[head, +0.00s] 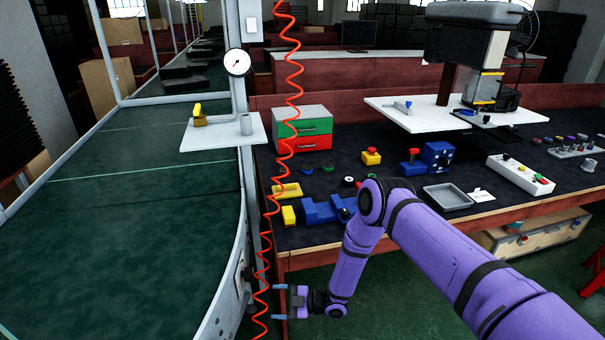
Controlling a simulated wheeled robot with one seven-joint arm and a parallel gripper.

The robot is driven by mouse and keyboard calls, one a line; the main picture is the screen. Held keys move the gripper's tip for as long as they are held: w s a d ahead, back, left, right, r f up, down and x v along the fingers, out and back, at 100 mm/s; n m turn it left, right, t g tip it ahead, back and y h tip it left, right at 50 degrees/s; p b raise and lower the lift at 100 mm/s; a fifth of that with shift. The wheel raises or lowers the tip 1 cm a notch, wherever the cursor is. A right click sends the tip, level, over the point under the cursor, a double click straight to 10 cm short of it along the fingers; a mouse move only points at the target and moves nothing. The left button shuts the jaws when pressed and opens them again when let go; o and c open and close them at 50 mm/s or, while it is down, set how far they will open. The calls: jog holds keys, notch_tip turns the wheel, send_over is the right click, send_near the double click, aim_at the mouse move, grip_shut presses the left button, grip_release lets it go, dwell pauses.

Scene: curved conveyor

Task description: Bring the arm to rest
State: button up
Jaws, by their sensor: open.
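My purple arm comes in from the lower right, bends at an elbow over the front edge of the workbench (400,222), and hangs down from there. My gripper (278,302) is at its end, low in front of the bench's left front corner and below the bench top. It points left, toward the side of the curved conveyor (140,215). Its two fingers are spread, one above the other, with nothing visible between them. In the picture the fingertips lie close to the coiled red air hose (264,240); I cannot tell whether they touch it.
The bench carries a red and green drawer unit (303,140), blue and yellow parts (322,210), a grey tray (447,197) and a white button box (520,174). A small white shelf (224,133) juts out beside the conveyor. The conveyor belt is empty.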

jog(key=w+d+r+m+t+h, duration=0.2)
jog(key=w+d+r+t+h, duration=0.15)
jog(key=w+r, duration=0.6)
jog(key=w+d+r+m+t+h, duration=0.1)
jog(key=w+d+r+t+h, duration=0.2)
jog(key=w+r, duration=0.7)
jog(key=s+d+r+m+t+h, duration=0.1)
jog(key=d+r+m+h, duration=0.1)
jog(key=d+r, duration=0.5)
jog(key=s+d+r+m+h, duration=0.2)
jog(key=d+r+m, duration=0.1)
jog(key=r, duration=0.8)
jog(key=s+d+r+m+t+h, duration=0.1)
jog(key=d+r+m+h, duration=0.15)
jog(key=d+r, duration=0.45)
jog(key=s+d+r+m+g+h, duration=0.1)
jog(key=s+d+r+m+h, duration=0.15)
jog(key=s+d+r, duration=0.45)
jog(key=s+d+r+m+g+h, duration=0.15)
jog(key=s+d+r+m, duration=0.25)
jog(key=s+r, duration=0.65)
jog(key=s+d+m+g, duration=0.1)
jog(key=s+m, duration=0.2)
jog(key=s, duration=1)
jog(key=s+d+r+m+g, duration=0.1)
jog(key=s+d+m, duration=0.1)
jog(key=s, duration=1.1)
jog(key=shift+s+d+m, duration=0.15)
jog(key=shift+m, duration=0.55)
